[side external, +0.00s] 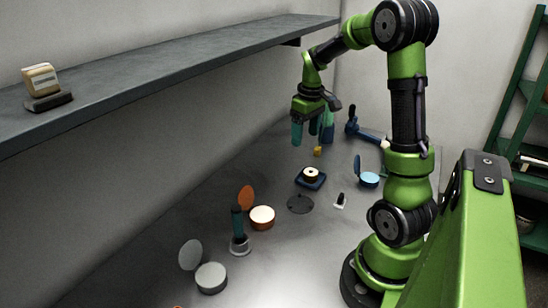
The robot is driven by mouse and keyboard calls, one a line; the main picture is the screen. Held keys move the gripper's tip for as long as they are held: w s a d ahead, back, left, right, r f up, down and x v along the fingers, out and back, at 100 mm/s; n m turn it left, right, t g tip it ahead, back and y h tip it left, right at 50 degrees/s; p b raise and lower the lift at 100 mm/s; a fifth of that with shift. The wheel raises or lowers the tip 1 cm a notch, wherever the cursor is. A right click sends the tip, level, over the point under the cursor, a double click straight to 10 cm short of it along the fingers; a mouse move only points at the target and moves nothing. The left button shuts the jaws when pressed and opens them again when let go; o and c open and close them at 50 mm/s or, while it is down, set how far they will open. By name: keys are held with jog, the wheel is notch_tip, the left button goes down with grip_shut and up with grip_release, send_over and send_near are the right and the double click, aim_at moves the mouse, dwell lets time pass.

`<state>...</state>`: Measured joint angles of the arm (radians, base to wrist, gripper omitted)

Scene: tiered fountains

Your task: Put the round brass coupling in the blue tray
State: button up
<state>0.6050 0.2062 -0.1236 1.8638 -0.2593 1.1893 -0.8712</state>
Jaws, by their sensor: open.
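A small dark blue square tray (319,184) lies on the table below my gripper and a little nearer the camera. A round pale brass-coloured ring with a dark centre, which looks like the coupling (310,172), sits flat in the tray. My gripper (312,135) points down with its teal fingers apart. It is above the table, beyond the tray, and holds nothing that I can see. A small yellow piece (318,151) shows just under the fingers; I cannot tell its exact shape.
A round blue box with raised lid (368,179) stands right of the tray. A dark flat disc (300,204), a small black-and-white piece (340,201), an orange box (262,217) and a grey box (211,277) are nearer. A shelf (180,68) runs above left.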

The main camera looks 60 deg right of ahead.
jog(key=a+r+t, duration=0.2)
jog(key=a+r, duration=0.1)
jog(key=a, duration=0.5)
jog(key=a+r+t, duration=0.1)
jog(key=a+r, duration=0.3)
jog(key=a, duration=0.4)
jog(key=s+a+t+y, duration=0.1)
jog(key=s+a, duration=0.2)
jog(key=a, duration=0.3)
jog(key=s+a+r+m+t+y, duration=0.1)
jog(key=s+a+t, duration=0.1)
jog(key=a, duration=0.4)
jog(key=shift+s+a+r+m, duration=0.15)
jog(key=shift+s+m, duration=0.15)
jog(key=shift+s, duration=0.3)
